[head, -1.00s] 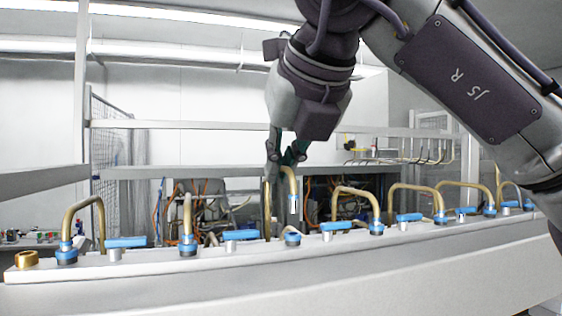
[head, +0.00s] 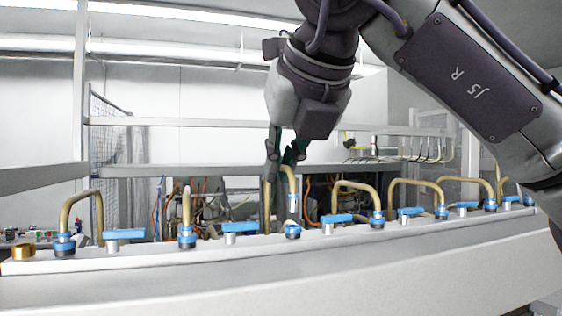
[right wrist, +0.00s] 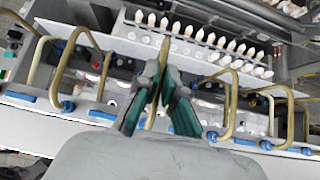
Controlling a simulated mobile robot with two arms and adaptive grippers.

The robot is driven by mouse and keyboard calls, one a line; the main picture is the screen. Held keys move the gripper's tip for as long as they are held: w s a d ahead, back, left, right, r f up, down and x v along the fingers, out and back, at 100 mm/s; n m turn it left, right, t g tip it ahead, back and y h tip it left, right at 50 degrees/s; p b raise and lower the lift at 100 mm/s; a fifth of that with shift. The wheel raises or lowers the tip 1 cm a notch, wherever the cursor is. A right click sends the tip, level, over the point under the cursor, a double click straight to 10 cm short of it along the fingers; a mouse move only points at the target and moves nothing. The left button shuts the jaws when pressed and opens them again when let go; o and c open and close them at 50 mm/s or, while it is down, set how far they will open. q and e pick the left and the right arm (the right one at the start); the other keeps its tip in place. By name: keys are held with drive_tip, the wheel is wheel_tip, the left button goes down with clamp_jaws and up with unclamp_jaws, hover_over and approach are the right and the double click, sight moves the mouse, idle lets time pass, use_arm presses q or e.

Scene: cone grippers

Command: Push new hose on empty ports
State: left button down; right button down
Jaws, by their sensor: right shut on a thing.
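My right gripper (head: 281,163) comes down from above, its dark green fingers shut on a tan hose (head: 288,178). In the right wrist view, the green fingers (right wrist: 160,85) close around the hose (right wrist: 163,52). The hose's far side goes down behind the rail. My left gripper is not in view.
Several bent tan hoses (head: 358,185) stand on other blue-ringed ports along the grey rail (head: 200,262). Blue valve handles (head: 240,228) sit between the ports, close to the held hose. A brass fitting (head: 23,252) is at the rail's left end.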

drive_tip(key=shift+f+b, duration=1.25)
drive_tip(key=shift+f, duration=0.1)
idle(1.6)
drive_tip(key=c, duration=0.9)
unclamp_jaws()
drive_tip(key=shift+r, duration=0.15)
drive_tip(key=shift+r+p, duration=2.2)
drive_tip(key=shift+r, duration=0.2)
drive_tip(key=shift+f, duration=0.1)
